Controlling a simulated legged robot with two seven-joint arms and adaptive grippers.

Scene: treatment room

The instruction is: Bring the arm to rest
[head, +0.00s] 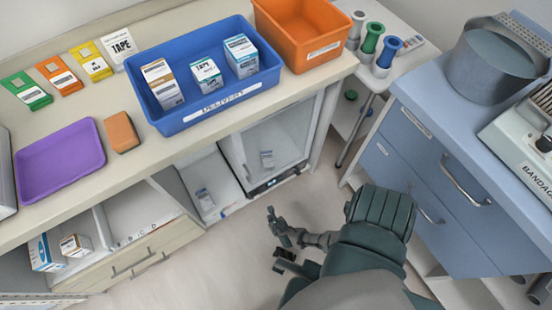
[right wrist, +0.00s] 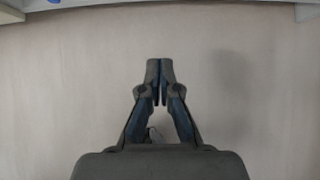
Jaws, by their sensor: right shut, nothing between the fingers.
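My right arm (head: 378,235) reaches in from the bottom of the head view, over the floor between the counter and the blue drawer cabinet. My right gripper (head: 276,222) hangs in front of the counter, apart from it. In the right wrist view my right gripper (right wrist: 160,72) has its fingertips together with nothing between them, against bare floor. My left gripper does not show in either view.
The counter (head: 200,22) bears a blue bin (head: 215,108) with several boxes, an orange bin (head: 300,35), a purple tray (head: 60,160) and a brown block (head: 121,132). A blue cabinet (head: 440,130) stands at right. Clear floor (head: 200,275) lies between.

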